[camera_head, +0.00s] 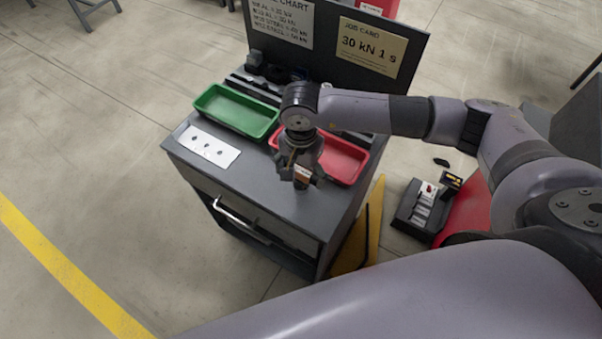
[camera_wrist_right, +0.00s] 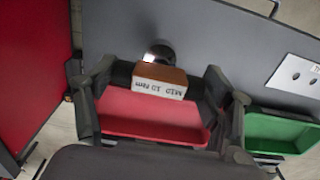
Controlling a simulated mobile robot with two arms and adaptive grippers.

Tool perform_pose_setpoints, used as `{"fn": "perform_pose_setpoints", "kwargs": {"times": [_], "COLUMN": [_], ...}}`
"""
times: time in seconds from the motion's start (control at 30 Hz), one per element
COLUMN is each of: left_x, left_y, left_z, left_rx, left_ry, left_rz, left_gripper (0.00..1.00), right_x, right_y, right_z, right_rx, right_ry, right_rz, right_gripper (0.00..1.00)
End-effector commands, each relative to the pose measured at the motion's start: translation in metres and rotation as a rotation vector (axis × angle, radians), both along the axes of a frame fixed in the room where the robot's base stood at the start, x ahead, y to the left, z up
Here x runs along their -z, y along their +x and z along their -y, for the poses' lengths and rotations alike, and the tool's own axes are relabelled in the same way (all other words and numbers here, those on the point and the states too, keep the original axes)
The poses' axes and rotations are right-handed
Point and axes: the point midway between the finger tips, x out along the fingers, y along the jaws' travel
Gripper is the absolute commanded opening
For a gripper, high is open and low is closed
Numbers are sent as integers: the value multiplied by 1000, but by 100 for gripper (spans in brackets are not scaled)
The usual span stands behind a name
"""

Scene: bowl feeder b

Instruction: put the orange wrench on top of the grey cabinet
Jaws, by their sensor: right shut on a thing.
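The grey cabinet (camera_head: 260,190) stands in the middle of the head view, with a dark top and a drawer with a bright handle. My right gripper (camera_head: 302,178) is over the front right part of its top. It is shut on a small block (camera_wrist_right: 160,82) with a brown-orange top and a white lettered side. In the right wrist view the block sits between the fingers, with the red tray behind it. I cannot make out an orange wrench in either view. My left gripper is not in view.
On the cabinet top are a green tray (camera_head: 236,111), a red tray (camera_head: 343,160) partly hidden by my gripper, and a white plate with holes (camera_head: 208,147). A dark back panel (camera_head: 330,45) carries cards. A dark box (camera_head: 420,210) stands to the right. Floor is open at left.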

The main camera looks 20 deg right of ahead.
Motion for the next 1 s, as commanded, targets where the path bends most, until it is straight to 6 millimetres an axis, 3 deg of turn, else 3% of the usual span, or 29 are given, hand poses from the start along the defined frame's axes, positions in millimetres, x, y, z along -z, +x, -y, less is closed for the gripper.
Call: {"fn": "perform_pose_setpoints", "kwargs": {"times": [0.2,0.67,0.7,1.0], "left_x": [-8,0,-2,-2], "left_y": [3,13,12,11], "left_z": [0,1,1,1], "left_rx": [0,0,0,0], "left_ry": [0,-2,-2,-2], "left_rz": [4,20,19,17], "left_gripper": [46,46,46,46], "right_x": [25,32,31,30], "right_y": [0,1,0,0], "right_z": [0,0,0,0], "right_rx": [1,1,1,1], "right_ry": [0,1,0,0], "right_rz": [0,1,0,0], "right_gripper": [16,16,76,95]}}
